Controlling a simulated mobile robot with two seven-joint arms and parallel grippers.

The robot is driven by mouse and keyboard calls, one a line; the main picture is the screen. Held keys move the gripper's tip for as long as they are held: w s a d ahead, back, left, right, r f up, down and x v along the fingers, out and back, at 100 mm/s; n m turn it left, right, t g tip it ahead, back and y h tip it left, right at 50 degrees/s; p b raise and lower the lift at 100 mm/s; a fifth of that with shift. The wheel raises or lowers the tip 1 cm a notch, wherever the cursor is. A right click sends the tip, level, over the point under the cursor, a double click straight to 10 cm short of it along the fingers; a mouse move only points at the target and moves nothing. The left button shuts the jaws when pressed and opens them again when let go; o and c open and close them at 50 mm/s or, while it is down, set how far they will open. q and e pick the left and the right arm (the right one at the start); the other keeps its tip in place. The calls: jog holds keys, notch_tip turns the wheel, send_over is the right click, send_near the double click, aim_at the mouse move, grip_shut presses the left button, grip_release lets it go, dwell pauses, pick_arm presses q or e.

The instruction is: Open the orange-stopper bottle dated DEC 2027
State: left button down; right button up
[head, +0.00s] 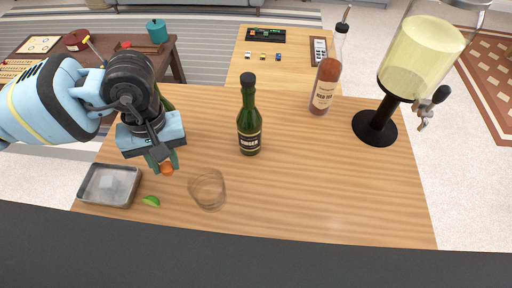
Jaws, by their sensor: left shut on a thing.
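My left gripper (163,165) reaches in from the left and points down over the left part of the wooden counter. Its fingers are shut on a small orange thing, which looks like an orange stopper (167,170). A patch of dark green glass (166,102), apparently a bottle, shows behind my left wrist; the arm hides most of it, including any label or date. A green bottle with a black top (248,125) stands upright in the middle of the counter; no date on its label is readable. My right gripper is not in view.
A clear glass (208,190), a lime wedge (151,201) and a metal tray (110,185) lie near the front left. A pink bottle with a pourer (327,75) and a drink dispenser (375,125) stand at the right. The front right of the counter (340,195) is clear.

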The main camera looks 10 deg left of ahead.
aim_at(220, 156)
pick_arm(q)
jog(key=n, duration=0.4)
jog(key=s+f+n, duration=0.1)
jog(key=n, duration=0.1)
jog(key=shift+a+t+h, duration=0.25)
jog(key=shift+t+h, duration=0.05)
jog(key=shift+h, duration=0.1)
jog(key=n, duration=0.6)
jog(key=shift+s+a+f+t+h+p, duration=0.25)
jog(key=shift+a+f+t+h+p, duration=0.05)
jog(key=shift+a+f+p, duration=0.05)
jog(key=n, duration=0.4)
jog(key=a+n, duration=0.1)
jog(key=n, duration=0.1)
jog(key=shift+s+f+t, duration=0.2)
jog(key=shift+s+t, duration=0.1)
jog(key=shift+t, duration=0.1)
jog(key=n, duration=0.4)
jog(key=a+n, duration=0.1)
jog(key=n, duration=0.1)
jog(key=shift+s+a+f+n+t+p, duration=0.1)
jog(key=shift+s+f+n+t+p, duration=0.1)
jog(key=shift+s+n+t+p, duration=0.15)
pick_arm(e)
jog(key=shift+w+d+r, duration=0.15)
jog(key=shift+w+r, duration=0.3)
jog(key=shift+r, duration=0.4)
pick_arm(q)
jog(key=shift+w, duration=0.1)
